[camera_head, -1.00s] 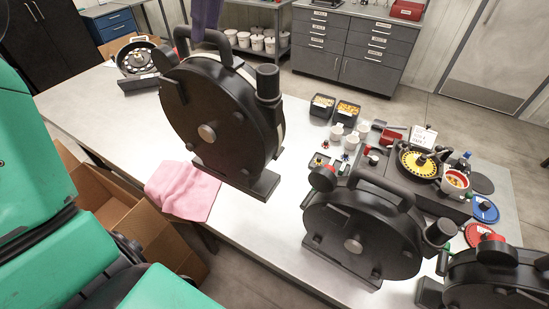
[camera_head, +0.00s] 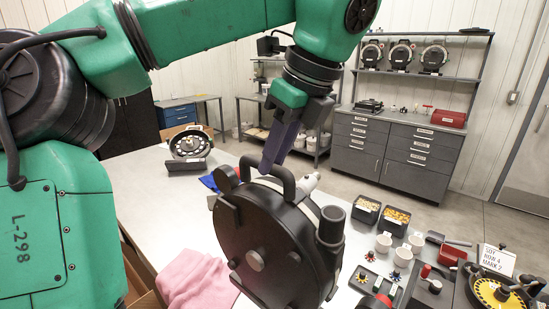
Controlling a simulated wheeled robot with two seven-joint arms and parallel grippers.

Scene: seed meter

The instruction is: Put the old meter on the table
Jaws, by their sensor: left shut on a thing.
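A large black round meter (camera_head: 262,245) with a top handle (camera_head: 287,183) and a side cylinder stands upright over the table (camera_head: 135,185) in the middle of the view. My left gripper (camera_head: 270,165) reaches down from above, its dark purple fingers shut on the handle. The meter's foot is cut off or hidden, so I cannot tell whether it touches the table. No label marks this meter as the old one. My right gripper is not in view.
A pink cloth (camera_head: 195,280) lies at the table's near edge. An open round meter (camera_head: 188,145) stands at the far left. Seed bins (camera_head: 395,220), white cups (camera_head: 383,243) and a yellow-disc unit (camera_head: 497,292) fill the right. Three meters (camera_head: 401,54) sit on the back shelf.

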